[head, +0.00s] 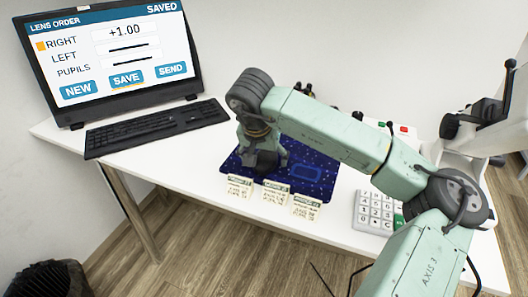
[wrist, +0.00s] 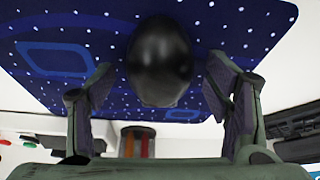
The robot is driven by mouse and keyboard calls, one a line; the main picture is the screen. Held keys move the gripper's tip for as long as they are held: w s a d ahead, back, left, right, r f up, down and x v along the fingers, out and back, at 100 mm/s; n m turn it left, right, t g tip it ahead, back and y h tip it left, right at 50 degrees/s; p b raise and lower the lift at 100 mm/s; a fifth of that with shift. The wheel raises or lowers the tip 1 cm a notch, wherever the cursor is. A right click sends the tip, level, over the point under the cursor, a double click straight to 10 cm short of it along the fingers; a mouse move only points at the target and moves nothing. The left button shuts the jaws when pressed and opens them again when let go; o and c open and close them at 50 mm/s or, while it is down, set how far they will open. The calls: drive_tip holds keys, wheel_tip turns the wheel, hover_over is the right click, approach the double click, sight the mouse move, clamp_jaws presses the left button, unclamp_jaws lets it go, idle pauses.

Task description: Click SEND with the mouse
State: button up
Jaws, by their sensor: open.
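The monitor (head: 110,55) shows a "LENS ORDER" page with "SAVED" at its top right. The SEND button (head: 171,70) sits at the lower right, beside SAVE (head: 127,79) and NEW (head: 78,90). An orange mark is beside RIGHT, which reads +1.00; I cannot make out a pointer. The black mouse (wrist: 160,55) lies on the blue, white-dotted pad (head: 318,180). In the wrist view my gripper (wrist: 160,82) is open, with one finger on each side of the mouse; I cannot tell whether they touch it. In the head view my gripper (head: 263,158) largely hides the mouse.
A black keyboard (head: 157,127) lies before the monitor. Several small lettered blocks (head: 274,194) stand along the pad's front edge. A white keypad (head: 375,212) is to the right, near my arm. Pale equipment (head: 470,140) stands at the far right. White table shows between keyboard and pad.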

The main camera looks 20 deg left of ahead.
drive_tip(key=c, duration=1.3)
drive_tip(key=shift+o, duration=0.2)
drive_tip(key=shift+d, duration=0.15)
